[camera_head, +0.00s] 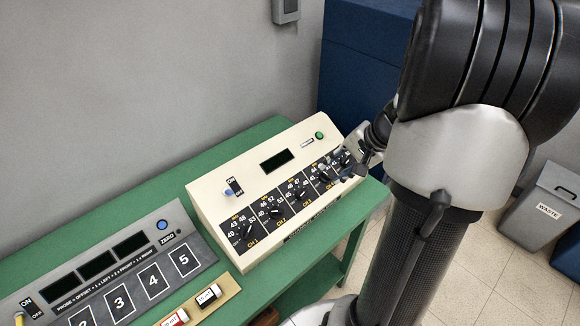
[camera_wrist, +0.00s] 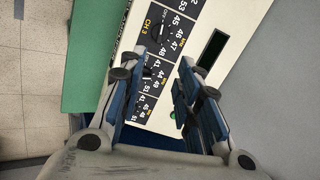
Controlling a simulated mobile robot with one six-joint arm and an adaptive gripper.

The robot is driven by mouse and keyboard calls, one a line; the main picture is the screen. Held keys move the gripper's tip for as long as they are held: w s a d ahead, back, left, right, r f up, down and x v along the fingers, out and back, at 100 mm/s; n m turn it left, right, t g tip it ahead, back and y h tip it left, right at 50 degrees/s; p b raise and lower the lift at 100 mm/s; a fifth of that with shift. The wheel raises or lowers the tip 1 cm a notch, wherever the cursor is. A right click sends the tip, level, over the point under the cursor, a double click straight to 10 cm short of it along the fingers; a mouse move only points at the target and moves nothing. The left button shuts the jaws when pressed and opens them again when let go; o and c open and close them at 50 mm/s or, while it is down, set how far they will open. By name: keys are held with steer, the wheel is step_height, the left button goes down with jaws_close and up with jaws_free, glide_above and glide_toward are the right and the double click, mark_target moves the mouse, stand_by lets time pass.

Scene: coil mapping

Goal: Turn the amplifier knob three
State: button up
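The amplifier is a cream console (camera_head: 214,203) on the green bench, with a row of black dial panels, each with a dark knob. The channel three knob (camera_head: 299,194) sits mid-row, uncovered. In the wrist view the CH 3 panel (camera_wrist: 158,30) lies beyond my fingertips, near the top. My gripper (camera_head: 354,158) is over the right end of the row, partly covering the last panels. In the wrist view my gripper (camera_wrist: 163,57) is open, with nothing between its fingers. The fingers partly hide the panels past channel three. I cannot tell whether they touch the console.
A grey meter unit with numbered squares (camera_head: 160,240) stands left of the amplifier on the green bench (camera_head: 150,192). A blue cabinet (camera_head: 350,70) is behind, and a grey waste bin (camera_head: 540,215) stands at right.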

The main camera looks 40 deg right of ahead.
mark_target(305, 191)
steer(key=b+x, duration=0.4)
steer(key=x, duration=1.3)
steer(key=shift+f+b, duration=0.2)
steer(key=shift+b, duration=0.1)
jaws_close()
